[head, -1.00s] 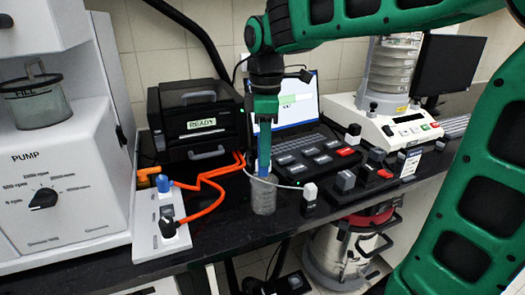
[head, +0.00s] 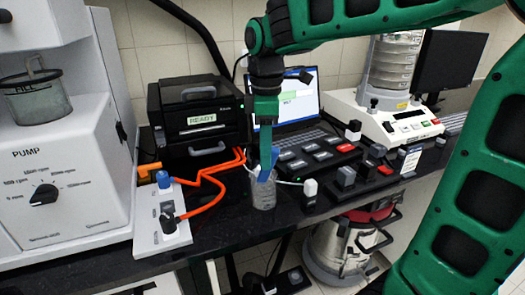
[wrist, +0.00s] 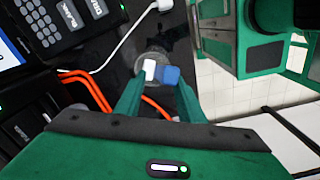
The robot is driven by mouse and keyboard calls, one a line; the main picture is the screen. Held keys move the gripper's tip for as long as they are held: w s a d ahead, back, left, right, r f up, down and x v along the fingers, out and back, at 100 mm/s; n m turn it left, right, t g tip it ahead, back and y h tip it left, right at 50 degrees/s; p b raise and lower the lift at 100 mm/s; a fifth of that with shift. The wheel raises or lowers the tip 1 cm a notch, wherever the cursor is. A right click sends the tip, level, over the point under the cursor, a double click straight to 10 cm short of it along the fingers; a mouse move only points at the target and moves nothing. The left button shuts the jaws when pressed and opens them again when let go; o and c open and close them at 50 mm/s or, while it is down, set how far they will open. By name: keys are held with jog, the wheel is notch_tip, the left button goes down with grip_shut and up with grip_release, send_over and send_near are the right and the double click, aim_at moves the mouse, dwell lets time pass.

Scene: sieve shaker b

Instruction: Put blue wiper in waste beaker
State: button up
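The waste beaker (head: 263,197), a small clear grey vessel, stands upright near the front edge of the black bench. The blue wiper (head: 266,175) sits tilted at the beaker's mouth, with its upper part above the rim; how deep it reaches is hard to tell. My gripper (head: 265,158) points down just above the beaker. In the wrist view my gripper's (wrist: 158,97) two green fingers are spread apart. The wiper's blue part (wrist: 168,75) and a white part beside it show beyond them, over the beaker, apart from the right finger.
A white cable with a white plug (head: 310,188) runs right by the beaker. A white box with orange cables (head: 160,228) stands left. A black button panel (head: 318,157), a laptop (head: 298,100) and a black READY printer (head: 197,118) stand behind. A steel vacuum (head: 340,245) is below.

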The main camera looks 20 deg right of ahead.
notch_tip(320, 180, up, 13)
jog(key=s+d+f+m, duration=0.8)
jog(key=s+f+m, duration=0.2)
jog(key=s+f, duration=0.1)
jog(key=s+d+f+m, duration=0.9)
jog(key=s+f+m, duration=0.1)
jog(key=s+f, duration=0.1)
jog(key=shift+s+d+f, duration=0.15)
jog(key=shift+d+f, duration=0.05)
jog(key=shift+f, duration=0.55)
